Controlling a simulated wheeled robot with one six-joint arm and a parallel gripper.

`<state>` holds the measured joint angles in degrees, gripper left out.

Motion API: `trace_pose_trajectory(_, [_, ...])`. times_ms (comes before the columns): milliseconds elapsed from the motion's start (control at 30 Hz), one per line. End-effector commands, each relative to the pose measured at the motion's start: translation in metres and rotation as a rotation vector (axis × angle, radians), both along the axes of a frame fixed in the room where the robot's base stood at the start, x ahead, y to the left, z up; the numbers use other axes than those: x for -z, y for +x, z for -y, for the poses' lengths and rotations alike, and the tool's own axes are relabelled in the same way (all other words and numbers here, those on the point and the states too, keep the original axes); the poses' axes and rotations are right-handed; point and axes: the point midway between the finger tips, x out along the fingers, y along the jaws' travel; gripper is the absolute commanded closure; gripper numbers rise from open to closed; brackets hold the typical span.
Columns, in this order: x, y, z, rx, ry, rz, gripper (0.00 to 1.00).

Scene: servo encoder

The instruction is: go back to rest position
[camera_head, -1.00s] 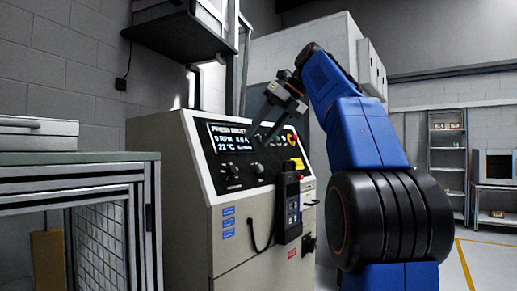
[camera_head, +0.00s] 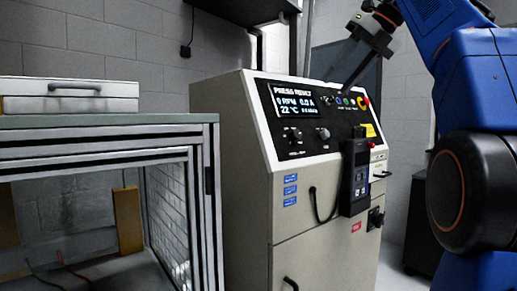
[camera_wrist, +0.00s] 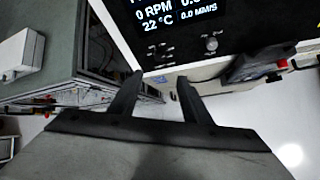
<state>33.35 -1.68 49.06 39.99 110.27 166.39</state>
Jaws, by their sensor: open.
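My gripper (camera_head: 345,68) is at the top right of the head view, above and in front of the slanted panel of a beige control cabinet (camera_head: 240,180). In the wrist view its two dark fingers (camera_wrist: 155,98) are spread apart with nothing between them. The panel display (camera_head: 296,102) is lit and reads 0 RPM and 22 °C; it also shows at the top of the wrist view (camera_wrist: 175,12). Two knobs (camera_head: 322,134) sit below it. My blue arm fills the right side of the head view.
A metal-framed bench (camera_head: 110,135) with a grey case (camera_head: 70,90) on top stands at the left. A black handheld device (camera_head: 355,180) hangs on the cabinet front with a looped cable. A dark shelf (camera_head: 250,8) is overhead. Floor shows at the lower right.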

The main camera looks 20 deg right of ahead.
Motion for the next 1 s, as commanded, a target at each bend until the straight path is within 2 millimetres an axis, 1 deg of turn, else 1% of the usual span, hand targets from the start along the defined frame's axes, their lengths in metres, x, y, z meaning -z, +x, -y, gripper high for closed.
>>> trace_pose_trajectory(167, [0.008, 0.0, -0.006, -0.047, -0.037, 0.021, 0.56])
trace_pose_trajectory(267, [0.024, -0.001, -0.015, -0.134, -0.104, 0.056, 0.56])
trace_pose_trajectory(367, [0.049, -0.003, -0.027, -0.256, -0.201, 0.104, 0.56])
trace_pose_trajectory(467, [0.077, -0.007, -0.038, -0.387, -0.309, 0.152, 0.56])
trace_pose_trajectory(667, [0.142, -0.021, -0.058, -0.672, -0.528, 0.236, 0.56])
trace_pose_trajectory(867, [0.214, -0.045, -0.075, -0.987, -0.748, 0.311, 0.56])
trace_pose_trajectory(900, [0.23, -0.05, -0.078, -1.054, -0.792, 0.323, 0.56])
trace_pose_trajectory(967, [0.254, -0.059, -0.082, -1.158, -0.857, 0.344, 0.56])
trace_pose_trajectory(1000, [0.27, -0.066, -0.085, -1.229, -0.899, 0.357, 0.56])
